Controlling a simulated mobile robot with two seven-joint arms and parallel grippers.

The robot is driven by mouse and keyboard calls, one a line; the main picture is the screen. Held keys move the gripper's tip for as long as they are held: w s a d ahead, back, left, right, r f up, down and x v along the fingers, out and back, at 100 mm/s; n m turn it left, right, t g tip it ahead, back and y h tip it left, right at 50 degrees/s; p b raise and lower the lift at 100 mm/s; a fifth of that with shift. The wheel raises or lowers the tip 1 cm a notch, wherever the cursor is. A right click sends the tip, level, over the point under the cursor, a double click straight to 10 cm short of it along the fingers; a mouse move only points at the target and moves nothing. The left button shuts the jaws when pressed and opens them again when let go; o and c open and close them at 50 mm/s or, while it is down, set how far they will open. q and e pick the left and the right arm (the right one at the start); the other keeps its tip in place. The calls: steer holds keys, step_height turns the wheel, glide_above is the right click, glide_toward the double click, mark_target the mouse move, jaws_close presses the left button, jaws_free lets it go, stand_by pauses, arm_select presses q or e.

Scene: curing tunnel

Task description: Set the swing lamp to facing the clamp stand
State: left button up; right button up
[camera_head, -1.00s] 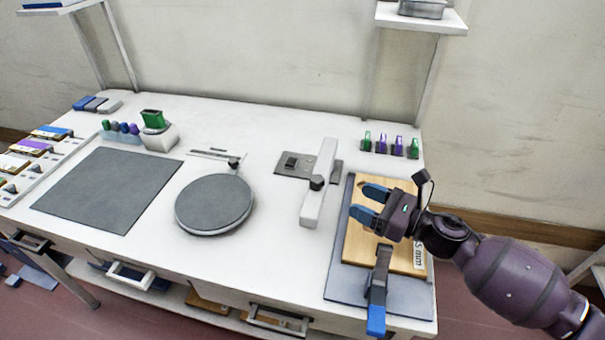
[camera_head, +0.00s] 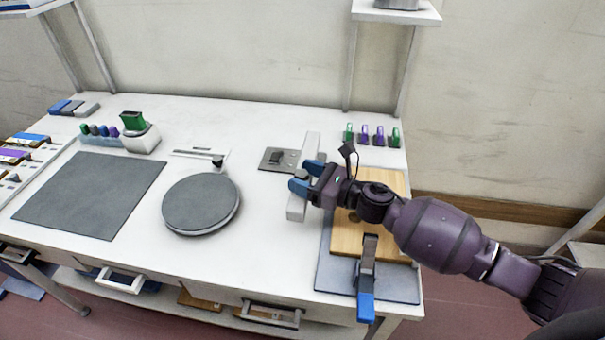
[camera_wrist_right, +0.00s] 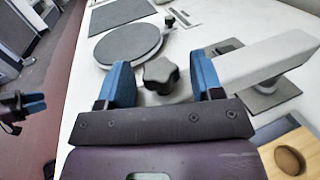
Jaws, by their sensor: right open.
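The swing lamp is a long white arm (camera_head: 311,148) over a grey base plate (camera_head: 276,159), running from back to front on the bench. In the right wrist view the lamp arm (camera_wrist_right: 262,58) enters from the right, with a black lobed knob (camera_wrist_right: 161,75) at its near part. My right gripper (camera_head: 302,176) is open at the lamp's middle. In its wrist view the blue fingers stand either side of the knob; contact cannot be told. The clamp stand, apparently the wooden board (camera_head: 352,240) with a blue-handled clamp (camera_head: 366,300), is to the right, partly under my right arm. My left gripper (camera_wrist_right: 22,107) shows small in the wrist view.
A round grey turntable (camera_head: 200,203) lies left of the lamp, and a dark mat (camera_head: 90,195) further left. Several green and purple clips (camera_head: 379,137) stand at the back right. A shelf post (camera_head: 352,65) rises behind. The bench front between turntable and board is clear.

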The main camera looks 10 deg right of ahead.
steer(key=shift+w+a, duration=0.25)
steer(key=shift+c, duration=0.2)
steer(key=c, duration=1)
jaws_close()
